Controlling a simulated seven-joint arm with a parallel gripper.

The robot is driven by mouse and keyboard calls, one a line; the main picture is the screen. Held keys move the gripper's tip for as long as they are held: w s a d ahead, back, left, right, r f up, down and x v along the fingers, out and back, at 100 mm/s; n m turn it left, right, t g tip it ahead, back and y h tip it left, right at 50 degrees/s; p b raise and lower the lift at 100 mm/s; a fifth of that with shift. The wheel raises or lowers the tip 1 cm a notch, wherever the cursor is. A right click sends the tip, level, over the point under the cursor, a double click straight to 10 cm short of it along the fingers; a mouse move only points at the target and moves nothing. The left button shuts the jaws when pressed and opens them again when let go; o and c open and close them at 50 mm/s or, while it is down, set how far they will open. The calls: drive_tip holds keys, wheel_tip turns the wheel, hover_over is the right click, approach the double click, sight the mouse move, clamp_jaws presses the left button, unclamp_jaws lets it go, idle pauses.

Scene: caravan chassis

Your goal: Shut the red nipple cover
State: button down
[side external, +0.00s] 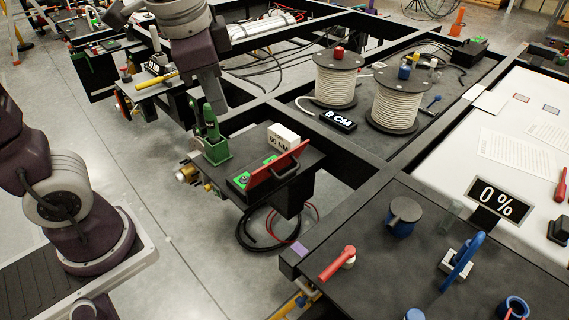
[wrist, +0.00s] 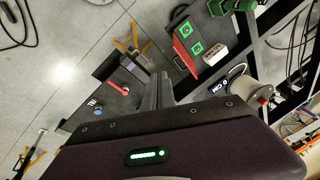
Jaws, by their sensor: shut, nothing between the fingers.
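The red nipple cover (side external: 278,167) stands open and tilted up beside two green-marked fittings on a dark plate. In the wrist view the red cover (wrist: 183,57) shows as a narrow red strip along the edge of the plate, next to the green squares (wrist: 191,39). My gripper (side external: 218,107) is shut and empty, up and to the left of the cover in the side view, apart from it. In the wrist view my gripper's fingers (wrist: 160,70) point toward the plate, below and left of the cover.
A green clamp-like fixture (side external: 212,145) stands at the plate's left end. A white block marked 60 NM (side external: 283,138) sits behind the cover. Cable spools (side external: 336,80), a red-handled lever (side external: 338,262) and black chassis beams lie around.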

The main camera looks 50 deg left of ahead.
drive_tip(key=w+d+f+m+g+y, duration=0.25)
drive_tip(key=w+f+m, duration=0.6)
drive_tip(key=w, duration=0.65)
drive_tip(key=w+d+f+m+y, duration=0.1)
drive_tip(key=w+f+m+y, duration=0.15)
drive_tip(key=f, duration=0.45)
drive_tip(key=w+d+f+m+y, duration=0.1)
drive_tip(key=w+f+m, duration=0.15)
drive_tip(key=f, duration=0.45)
drive_tip(key=shift+n+g, duration=0.25)
drive_tip(key=shift+n, duration=0.2)
drive_tip(key=a+f, duration=0.2)
drive_tip(key=a, duration=0.1)
drive_tip(key=a+f, duration=0.2)
drive_tip(key=a, duration=0.1)
drive_tip(key=a+f, duration=0.2)
drive_tip(key=a, duration=0.1)
drive_tip(key=shift+w+a+f, duration=0.1)
drive_tip(key=shift+a+f, duration=0.2)
drive_tip(key=shift+a, duration=0.05)
